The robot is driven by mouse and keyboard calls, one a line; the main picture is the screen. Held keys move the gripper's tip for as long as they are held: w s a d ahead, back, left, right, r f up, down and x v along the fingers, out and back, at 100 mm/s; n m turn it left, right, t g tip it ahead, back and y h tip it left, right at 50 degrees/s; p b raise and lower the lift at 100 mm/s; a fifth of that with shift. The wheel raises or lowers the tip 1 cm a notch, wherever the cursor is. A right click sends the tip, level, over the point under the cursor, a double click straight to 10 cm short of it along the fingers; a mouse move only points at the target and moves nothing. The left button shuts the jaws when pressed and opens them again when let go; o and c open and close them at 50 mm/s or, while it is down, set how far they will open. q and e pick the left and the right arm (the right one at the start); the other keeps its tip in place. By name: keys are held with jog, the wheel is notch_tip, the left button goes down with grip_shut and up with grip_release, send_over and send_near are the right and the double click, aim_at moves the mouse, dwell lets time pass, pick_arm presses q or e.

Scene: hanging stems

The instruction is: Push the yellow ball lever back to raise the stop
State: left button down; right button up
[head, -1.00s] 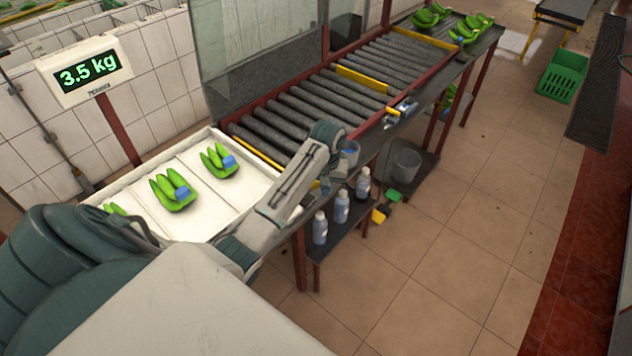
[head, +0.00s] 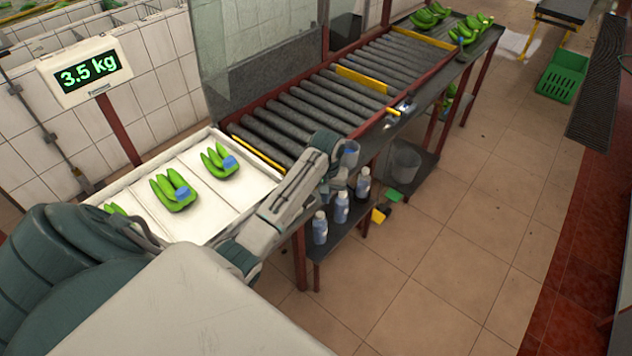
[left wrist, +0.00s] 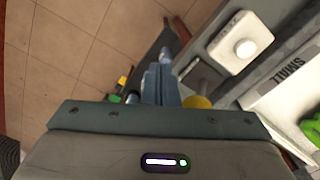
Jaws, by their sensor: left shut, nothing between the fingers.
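In the left wrist view, the yellow ball (left wrist: 197,102) of the lever shows just right of my left gripper (left wrist: 156,70), partly hidden by the gripper body. The fingers are shut with nothing between them. I cannot tell whether they touch the ball. In the head view, my left arm reaches over the table's front edge. Its wrist hides the ball and most of the fingers. A yellow bar (head: 258,149) runs along the near end of the roller conveyor (head: 300,107); a yellow plate (head: 361,80) stands across its middle. I cannot tell which is the stop. My right gripper is not in view.
A white tray (head: 212,203) with green banana clusters (head: 174,192) lies left of my arm. Bottles (head: 341,207) stand on the shelf below. A white box with a round button (left wrist: 243,46) is near the gripper. A scale display (head: 88,71) stands at the left.

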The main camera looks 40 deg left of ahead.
pick_arm(q)
jog(key=shift+a+f, duration=0.1)
jog(key=shift+a, duration=0.05)
jog(key=shift+w+a, duration=0.2)
jog(key=shift+a, duration=2)
jog(key=shift+w+a, duration=0.15)
jog(key=shift+a, duration=2)
jog(key=shift+d, duration=0.7)
notch_tip(320, 180, up, 10)
